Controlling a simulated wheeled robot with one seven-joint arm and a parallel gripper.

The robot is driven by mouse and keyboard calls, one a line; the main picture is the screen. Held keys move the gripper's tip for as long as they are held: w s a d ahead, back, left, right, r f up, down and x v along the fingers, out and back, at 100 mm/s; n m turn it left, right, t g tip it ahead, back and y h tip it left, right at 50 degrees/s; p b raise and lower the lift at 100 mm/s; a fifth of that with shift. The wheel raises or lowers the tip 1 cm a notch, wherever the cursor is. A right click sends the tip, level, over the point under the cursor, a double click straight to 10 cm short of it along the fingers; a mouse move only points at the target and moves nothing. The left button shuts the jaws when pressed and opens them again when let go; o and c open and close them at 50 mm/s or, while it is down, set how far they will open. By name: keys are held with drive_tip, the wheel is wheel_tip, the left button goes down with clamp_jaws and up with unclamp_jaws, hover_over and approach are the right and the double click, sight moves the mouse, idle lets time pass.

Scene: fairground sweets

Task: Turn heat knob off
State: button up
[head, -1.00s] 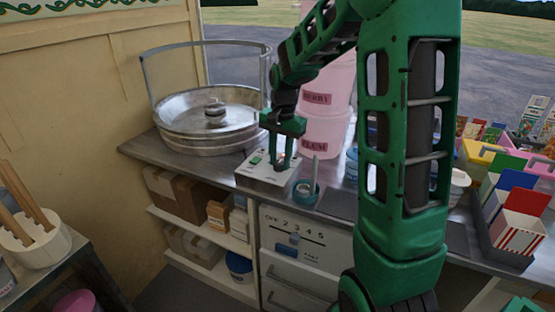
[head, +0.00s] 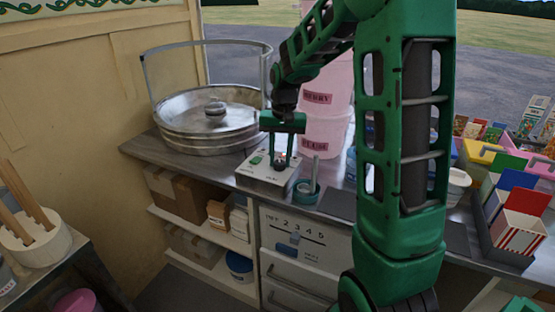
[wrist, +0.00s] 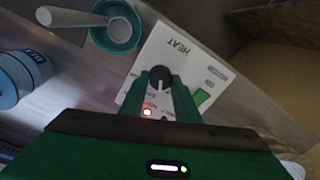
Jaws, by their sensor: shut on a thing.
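The heat control box (head: 262,180) is a small white box on the metal counter. In the wrist view, its face (wrist: 178,52) reads HEAT. The black round heat knob (wrist: 160,76) carries a pale pointer line; the setting it points at is unclear. My gripper (head: 280,160) reaches down onto the box from above. In the wrist view, its green fingers (wrist: 162,86) sit at both sides of the knob, shut on it, and hide part of the dial lettering. A red light (wrist: 147,112) glows between the fingers. A green switch (wrist: 204,97) sits beside the knob.
A teal cup (head: 305,192) with a scoop stands close beside the box. The large metal pan (head: 210,145) with a clear guard is behind left. Pink tubs (head: 322,135) stand behind the gripper. Red-striped cartons (head: 520,232) are at right.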

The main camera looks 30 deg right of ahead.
sight(281, 161)
drive_tip(key=n, duration=0.6)
drive_tip(key=shift+w, duration=0.1)
drive_tip(key=shift+n, duration=0.4)
drive_tip(key=o, duration=1)
drive_tip(key=shift+o, duration=0.2)
wheel_tip(281, 161, up, 11)
drive_tip(key=shift+d, duration=0.2)
drive_tip(key=shift+f, duration=0.1)
drive_tip(key=s+f+m, duration=0.3)
drive_tip(key=s, duration=1.3)
drive_tip(key=s+f+m, duration=0.3)
drive_tip(key=s+f, duration=0.1)
drive_tip(key=s, duration=1.1)
drive_tip(key=shift+s+d+m+g, duration=0.3)
drive_tip(key=shift+s+d, duration=0.05)
drive_tip(key=shift+d, duration=0.05)
